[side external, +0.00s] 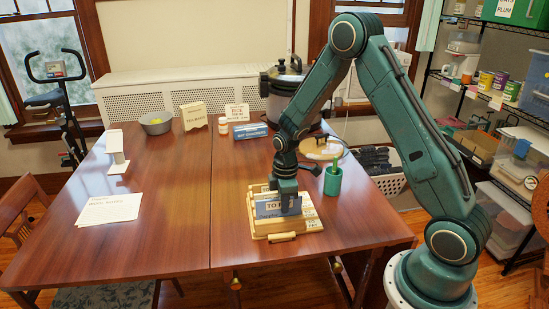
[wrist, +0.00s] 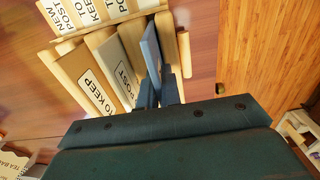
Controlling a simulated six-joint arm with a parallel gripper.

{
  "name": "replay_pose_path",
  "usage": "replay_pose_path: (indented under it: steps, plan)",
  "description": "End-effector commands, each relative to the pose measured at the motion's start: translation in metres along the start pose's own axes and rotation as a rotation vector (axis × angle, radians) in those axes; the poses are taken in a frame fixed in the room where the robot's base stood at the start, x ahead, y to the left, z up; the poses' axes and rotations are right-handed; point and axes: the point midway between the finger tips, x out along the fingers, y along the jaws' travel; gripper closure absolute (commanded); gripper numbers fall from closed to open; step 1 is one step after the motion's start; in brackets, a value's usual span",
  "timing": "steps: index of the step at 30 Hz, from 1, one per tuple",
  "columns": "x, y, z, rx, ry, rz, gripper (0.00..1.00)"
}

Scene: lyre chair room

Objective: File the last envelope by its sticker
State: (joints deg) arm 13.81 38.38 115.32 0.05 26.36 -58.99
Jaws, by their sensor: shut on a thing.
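The light wooden letter rack (side external: 258,226) stands on the table near its front edge, with upright dividers and white labels. In the wrist view the rack (wrist: 68,72) shows labels reading TO KEEP and TO POST, and a front strip that includes NEW POST. My gripper (side external: 285,187) is directly over the rack, pointing down. In the wrist view my gripper (wrist: 158,92) is shut on a thin blue envelope (wrist: 151,45), seen nearly edge-on. The envelope is upright beside the rack's right-hand divider. Its lower edge and sticker are hidden, so I cannot tell how deep it sits.
A green cup (side external: 333,181) stands close right of the rack. A large pot (side external: 284,95), a blue box (side external: 250,131) and a grey bowl (side external: 156,122) are further back. White papers (side external: 109,208) lie at left. The table's middle is clear.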

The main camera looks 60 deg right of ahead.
Motion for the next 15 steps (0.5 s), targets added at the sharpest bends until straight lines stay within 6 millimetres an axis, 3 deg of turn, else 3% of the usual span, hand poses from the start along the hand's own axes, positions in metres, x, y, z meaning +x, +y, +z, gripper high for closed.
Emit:
replay_pose_path:
  steps: [4, 15]
  plan:
    - [0.0098, -0.0004, 0.0002, 0.000, 0.000, -0.001, 1.00]
    - [0.0118, -0.0002, 0.0001, 0.000, 0.000, 0.000, 1.00]
